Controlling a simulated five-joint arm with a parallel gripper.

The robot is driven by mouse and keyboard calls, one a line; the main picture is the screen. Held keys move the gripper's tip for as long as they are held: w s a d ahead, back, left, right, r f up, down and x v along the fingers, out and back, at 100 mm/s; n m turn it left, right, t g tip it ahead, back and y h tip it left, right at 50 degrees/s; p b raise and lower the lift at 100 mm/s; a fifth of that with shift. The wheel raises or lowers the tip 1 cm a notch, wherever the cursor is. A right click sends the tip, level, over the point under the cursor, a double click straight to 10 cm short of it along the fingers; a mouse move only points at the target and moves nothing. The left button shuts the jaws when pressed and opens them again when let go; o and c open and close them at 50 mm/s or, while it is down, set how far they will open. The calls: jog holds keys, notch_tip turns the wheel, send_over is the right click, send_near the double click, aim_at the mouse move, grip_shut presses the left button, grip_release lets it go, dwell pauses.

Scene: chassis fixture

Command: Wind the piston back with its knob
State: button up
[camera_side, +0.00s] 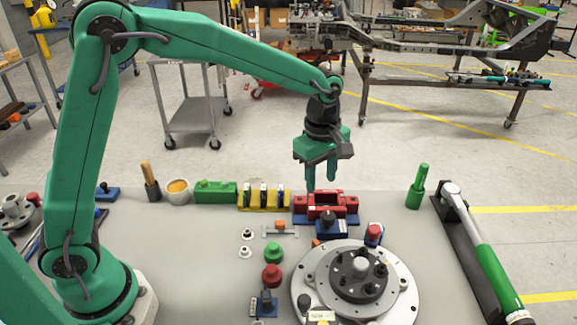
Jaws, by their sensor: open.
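A red caliper-like block (299,204) with a dark opening sits on a blue base at the back middle of the bench. A dark blue block with a small black knob-like top (327,216) stands just in front of it. I cannot tell for sure which part is the piston or its knob. My gripper (321,180) points down above the red block, its two green fingers open with nothing between them. The fingertips appear close to the block's top; whether they touch it cannot be told.
A round metal hub plate (402,300) fills the front middle. A red button (272,275) and a green button (273,252) stand left of it. A yellow rack (264,208) stands left of the red block. A green-handled tool (493,272) lies at right. The bench's left middle is clear.

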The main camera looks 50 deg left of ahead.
aim_at(328, 215)
jog(key=shift+w+d+f+n+g, duration=0.1)
jog(key=shift+w+d+f+n, duration=0.2)
jog(key=shift+f, duration=0.2)
jog(key=shift+w+d+f+n+g, duration=0.1)
jog(key=shift+w+d+f+n, duration=0.2)
jog(key=shift+f, duration=0.25)
jog(key=shift+w+d+f+n+g, duration=0.1)
jog(key=shift+w+d+f+n, duration=0.1)
jog(key=shift+d+f+n, duration=0.25)
jog(key=shift+a, duration=0.1)
jog(key=shift+f, duration=0.15)
jog(key=shift+f, duration=3.75)
jog(key=c, duration=0.7)
